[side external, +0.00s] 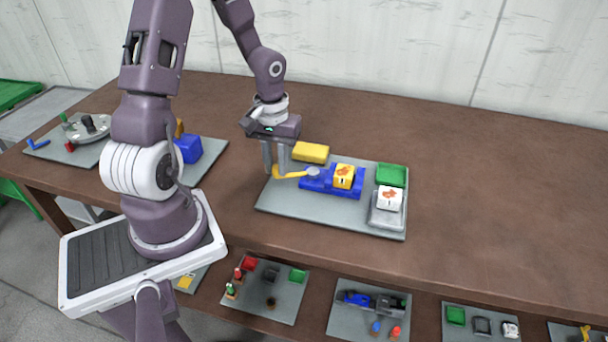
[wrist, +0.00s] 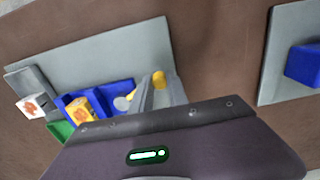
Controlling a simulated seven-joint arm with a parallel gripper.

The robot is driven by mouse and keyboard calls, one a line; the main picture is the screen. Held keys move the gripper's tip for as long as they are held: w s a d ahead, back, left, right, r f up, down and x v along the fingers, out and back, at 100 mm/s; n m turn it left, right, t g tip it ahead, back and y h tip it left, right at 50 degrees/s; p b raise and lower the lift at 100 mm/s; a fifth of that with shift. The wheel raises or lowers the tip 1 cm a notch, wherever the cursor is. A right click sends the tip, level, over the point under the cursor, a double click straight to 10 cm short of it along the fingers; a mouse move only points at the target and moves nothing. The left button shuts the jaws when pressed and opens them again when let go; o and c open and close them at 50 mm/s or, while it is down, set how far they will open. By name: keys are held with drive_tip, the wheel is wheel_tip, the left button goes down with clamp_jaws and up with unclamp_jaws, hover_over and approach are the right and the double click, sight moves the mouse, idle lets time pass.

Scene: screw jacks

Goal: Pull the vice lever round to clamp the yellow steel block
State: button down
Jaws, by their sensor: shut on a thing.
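The blue vice (side external: 318,185) is fixed on a grey board (side external: 280,200) on the table. The yellow block (side external: 343,173), with an orange picture on its face, sits in the vice; I cannot tell whether the jaws press on it. The yellow lever (side external: 293,175) runs left from a round grey pivot (side external: 313,172) at the vice's left end. My gripper (side external: 275,172) is shut on the lever's outer end. In the wrist view, the lever's yellow end (wrist: 158,77) shows between my fingers, with the vice (wrist: 96,99) and block (wrist: 79,107) to the left.
A yellow slab (side external: 311,153) lies behind the vice. A green tray (side external: 391,175) and a white picture block (side external: 389,196) on a grey holder (side external: 387,219) stand right. A board with a blue block (side external: 188,149) is left. The table's right side is clear.

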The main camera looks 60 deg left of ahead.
drive_tip(key=shift+w+a, duration=0.15)
drive_tip(key=shift+a, duration=0.3)
drive_tip(key=shift+w+a, duration=0.3)
drive_tip(key=shift+a, duration=0.2)
drive_tip(key=shift+w+a, duration=0.4)
drive_tip(key=shift+a, duration=0.1)
